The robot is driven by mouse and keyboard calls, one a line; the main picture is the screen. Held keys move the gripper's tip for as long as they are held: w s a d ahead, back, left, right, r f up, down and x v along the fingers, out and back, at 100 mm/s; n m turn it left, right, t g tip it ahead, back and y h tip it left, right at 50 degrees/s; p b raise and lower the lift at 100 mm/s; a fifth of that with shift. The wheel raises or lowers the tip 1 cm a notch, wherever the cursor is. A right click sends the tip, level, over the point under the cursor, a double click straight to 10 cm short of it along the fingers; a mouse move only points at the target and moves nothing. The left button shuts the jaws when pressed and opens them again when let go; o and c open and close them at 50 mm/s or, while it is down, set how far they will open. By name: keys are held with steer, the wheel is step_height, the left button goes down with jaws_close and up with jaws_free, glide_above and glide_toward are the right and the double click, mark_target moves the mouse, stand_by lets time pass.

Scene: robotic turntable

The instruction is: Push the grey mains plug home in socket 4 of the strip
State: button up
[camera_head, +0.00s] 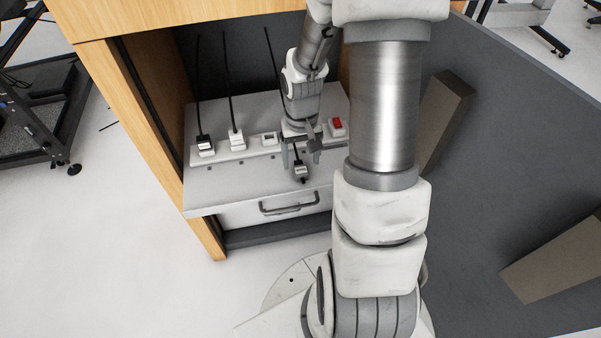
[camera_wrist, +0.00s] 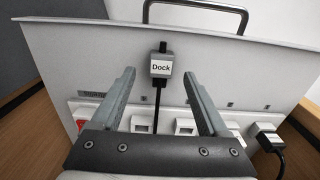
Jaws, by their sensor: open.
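The grey plug (camera_head: 300,171) lies on the grey drawer top, in front of the strip. In the wrist view the plug (camera_wrist: 161,66) has a white "Dock" label, and its black cable runs back between my fingers towards the strip. My gripper (camera_head: 301,158) is open above the drawer top. In the wrist view its fingertips (camera_wrist: 159,74) stand on both sides of the plug with gaps; I cannot tell their height over it. The white socket strip (camera_head: 256,151) runs along the back. Two empty sockets (camera_wrist: 141,125) (camera_wrist: 186,127) show there; socket numbers are not readable.
A black plug (camera_head: 205,143) and a white plug (camera_head: 237,137) sit in the strip's left end. A red switch (camera_head: 337,124) is at its right end. Wooden side panels (camera_head: 150,130) flank the bay. A drawer handle (camera_head: 287,206) is in front.

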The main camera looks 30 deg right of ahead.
mark_target(300, 168)
step_height(300, 168, down, 4)
steer(key=shift+w+r+b, duration=0.15)
steer(key=shift+b, duration=0.5)
steer(key=shift+r, duration=0.1)
jaws_close()
